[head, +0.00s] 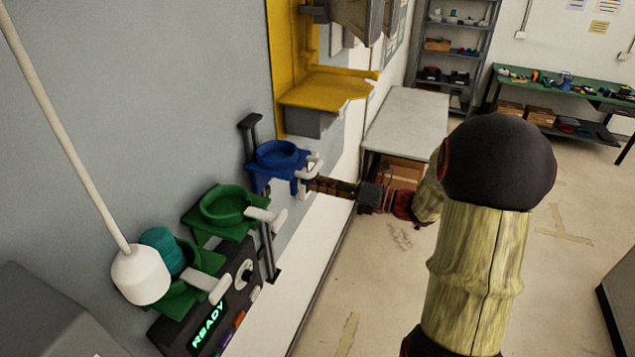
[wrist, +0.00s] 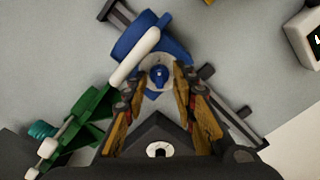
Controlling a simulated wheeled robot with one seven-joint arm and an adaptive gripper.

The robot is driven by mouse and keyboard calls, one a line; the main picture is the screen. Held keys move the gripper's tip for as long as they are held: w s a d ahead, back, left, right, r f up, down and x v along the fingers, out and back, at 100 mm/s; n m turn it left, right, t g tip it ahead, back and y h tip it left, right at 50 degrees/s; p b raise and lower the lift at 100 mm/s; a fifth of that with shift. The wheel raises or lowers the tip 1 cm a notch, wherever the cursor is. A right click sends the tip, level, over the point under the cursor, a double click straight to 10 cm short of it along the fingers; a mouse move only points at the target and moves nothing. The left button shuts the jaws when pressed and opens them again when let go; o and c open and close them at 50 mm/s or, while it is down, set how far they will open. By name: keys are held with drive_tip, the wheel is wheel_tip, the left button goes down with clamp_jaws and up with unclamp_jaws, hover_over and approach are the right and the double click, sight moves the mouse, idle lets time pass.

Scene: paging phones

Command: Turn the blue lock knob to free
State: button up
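The blue lock knob (wrist: 159,73) shows in the wrist view as a small blue piece on a pale round plate, below the blue cradle (wrist: 137,38). The cradle is on the grey wall in the head view (head: 278,157). My gripper (wrist: 159,80) is open, with its yellow-and-black fingers apart and the knob between their tips in the picture. I cannot tell whether either finger touches it. In the head view my gripper (head: 312,184) reaches in from the right, just below the blue cradle. The knob is hidden there, so its turn position is unclear.
A white lever (wrist: 134,57) sticks out close beside the left finger. Green cradles (head: 228,208) and a black panel reading READY (head: 208,325) are at lower left. A dark rail (head: 268,250) runs below. A yellow bracket (head: 325,90) stands out above.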

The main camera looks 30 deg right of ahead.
drive_tip(key=shift+c, duration=1.2)
drive_tip(key=c, duration=0.4)
clamp_jaws()
drive_tip(key=n+b, duration=1.7)
drive_tip(key=b, duration=0.1)
drive_tip(key=shift+f+n+b, duration=0.15)
drive_tip(key=shift+n+b, duration=0.15)
drive_tip(key=shift+n, duration=0.1)
